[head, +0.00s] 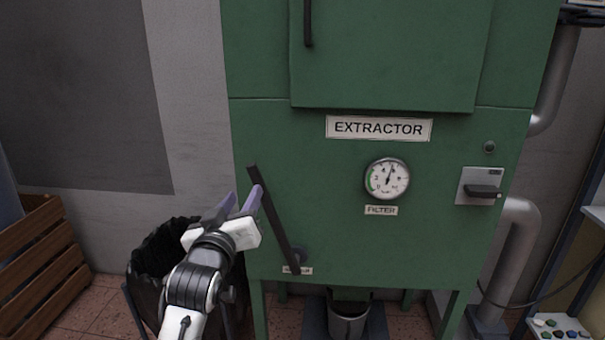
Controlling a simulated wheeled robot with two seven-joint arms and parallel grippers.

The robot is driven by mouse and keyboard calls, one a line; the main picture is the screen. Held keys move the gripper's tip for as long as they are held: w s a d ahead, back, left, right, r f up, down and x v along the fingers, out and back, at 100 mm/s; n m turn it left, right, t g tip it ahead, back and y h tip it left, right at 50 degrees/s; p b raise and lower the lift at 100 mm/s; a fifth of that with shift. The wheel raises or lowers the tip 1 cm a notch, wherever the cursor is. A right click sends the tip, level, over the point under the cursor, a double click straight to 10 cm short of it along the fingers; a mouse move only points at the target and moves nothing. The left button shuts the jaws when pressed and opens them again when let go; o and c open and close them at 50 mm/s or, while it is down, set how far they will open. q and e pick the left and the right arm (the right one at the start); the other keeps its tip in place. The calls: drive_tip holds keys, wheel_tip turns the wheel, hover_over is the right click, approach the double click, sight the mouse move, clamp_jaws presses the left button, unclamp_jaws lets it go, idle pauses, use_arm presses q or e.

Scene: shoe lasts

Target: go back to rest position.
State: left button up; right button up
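My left gripper (243,195) comes up from the bottom of the head view, with its two purple fingers spread apart and nothing seen between them. It is in front of the lower left part of the green extractor cabinet (400,250). A long dark lever (274,217) slants down to the right on the cabinet front, just to the right of the fingertips. I cannot tell whether the right finger touches the lever. My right gripper is out of view.
A bin with a black liner (155,262) stands left of the cabinet, partly behind my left arm. A wooden crate (40,255) is at the far left. A metal bucket (348,318) is under the cabinet. A gauge (387,179) and a switch box (482,187) are on its front.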

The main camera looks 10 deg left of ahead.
use_arm(q)
drive_tip(key=s+d+f+m+g+h, duration=0.1)
drive_tip(key=s+f, duration=0.2)
drive_tip(key=f, duration=0.4)
drive_tip(key=s+d+f+m+g+h, duration=0.1)
drive_tip(key=s+d+f+m, duration=0.1)
drive_tip(key=f, duration=0.5)
drive_tip(key=s+d+f+m+g+h, duration=0.1)
drive_tip(key=s+d+f+m+g, duration=0.1)
drive_tip(key=s+f, duration=1.1)
drive_tip(key=s+d+f+m+g+h, duration=0.2)
drive_tip(key=s+d+f+g, duration=0.3)
drive_tip(key=s+f, duration=0.7)
drive_tip(key=s+d, duration=0.1)
drive_tip(key=s, duration=0.2)
drive_tip(key=shift+s+f+m, duration=0.25)
drive_tip(key=shift+f+m, duration=0.15)
